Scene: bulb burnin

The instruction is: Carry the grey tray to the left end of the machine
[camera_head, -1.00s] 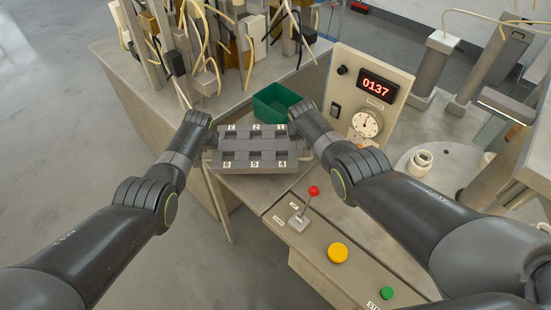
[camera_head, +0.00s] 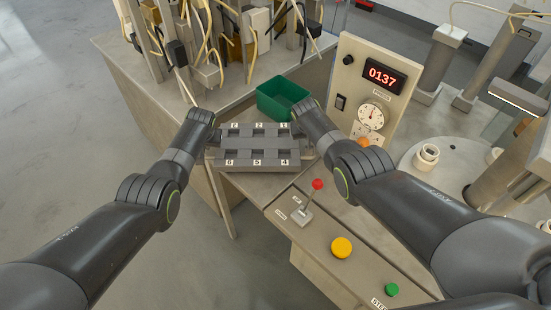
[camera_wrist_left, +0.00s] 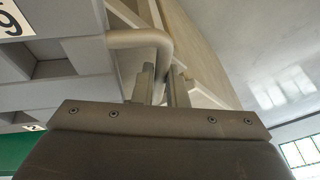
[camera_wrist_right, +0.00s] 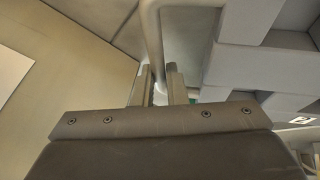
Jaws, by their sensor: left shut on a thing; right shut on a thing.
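The grey tray (camera_head: 256,161) has two rows of square pockets with number labels, and the pockets that show look empty. It is at the left end of the machine (camera_head: 325,238) in the head view, over or on the surface there; I cannot tell whether it touches. My left gripper (camera_wrist_left: 158,85) is shut on the tray's left handle (camera_wrist_left: 140,38), a bent metal bar. My right gripper (camera_wrist_right: 160,88) is shut on the right handle (camera_wrist_right: 152,35). In the head view the fingers are largely hidden by my wrists.
A green bin (camera_head: 280,97) stands just behind the tray. A panel (camera_head: 352,75) with a red 0137 display and a dial stands to the right. A red-knobbed lever (camera_head: 317,184), yellow button (camera_head: 341,247) and green button (camera_head: 391,289) are in front. A cable-filled bench is behind.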

